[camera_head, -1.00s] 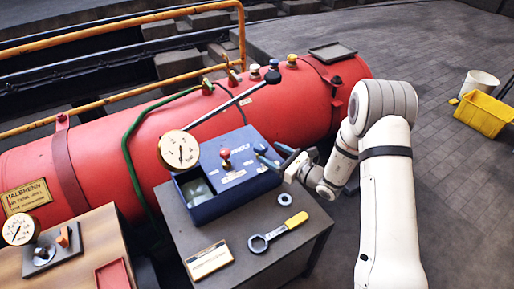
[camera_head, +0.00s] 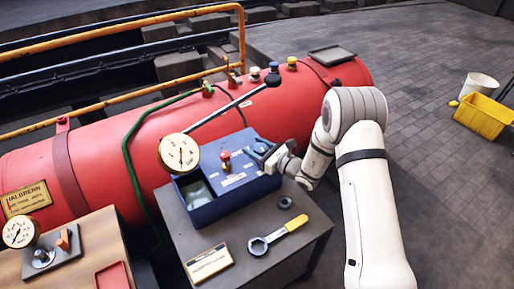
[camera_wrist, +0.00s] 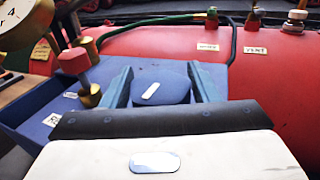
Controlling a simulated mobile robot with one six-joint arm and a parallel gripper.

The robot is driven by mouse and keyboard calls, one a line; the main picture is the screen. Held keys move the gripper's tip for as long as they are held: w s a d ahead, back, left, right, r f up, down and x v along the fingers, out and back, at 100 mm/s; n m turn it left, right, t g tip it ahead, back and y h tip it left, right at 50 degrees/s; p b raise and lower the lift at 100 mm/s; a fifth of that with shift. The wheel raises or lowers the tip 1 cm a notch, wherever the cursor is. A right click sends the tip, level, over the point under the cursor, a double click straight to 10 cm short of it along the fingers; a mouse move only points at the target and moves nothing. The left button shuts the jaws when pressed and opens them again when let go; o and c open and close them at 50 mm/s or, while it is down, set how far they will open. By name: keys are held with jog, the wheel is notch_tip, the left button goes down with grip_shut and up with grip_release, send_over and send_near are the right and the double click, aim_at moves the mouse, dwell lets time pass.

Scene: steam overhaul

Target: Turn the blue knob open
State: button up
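A small dark blue knob (camera_head: 273,66) stands on top of the red tank (camera_head: 150,120), between a white knob (camera_head: 254,73) and a yellow knob (camera_head: 292,61). The black end of a long lever (camera_head: 273,79) is just in front of it.
A red-topped knob (camera_head: 225,157) stands on the box left of my gripper, near a pressure gauge (camera_head: 180,153). A wrench (camera_head: 278,238) and a dark ring (camera_head: 285,202) lie on the grey table (camera_head: 245,268). Yellow rails run behind the tank.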

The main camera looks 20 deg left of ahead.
jog(key=c, duration=0.7)
jog(key=shift+f+n+g+b, duration=0.1)
jog(key=shift+n+g+b, duration=0.25)
jog(key=shift+g, duration=0.15)
jog(key=shift+s+n+g+y, duration=0.15)
jog(key=shift+n+g+y, duration=0.25)
jog(key=shift+g, duration=0.3)
jog(key=o, duration=1)
jog(key=v, duration=0.7)
jog(key=shift+s+d, duration=0.1)
jog(key=shift+d, duration=0.3)
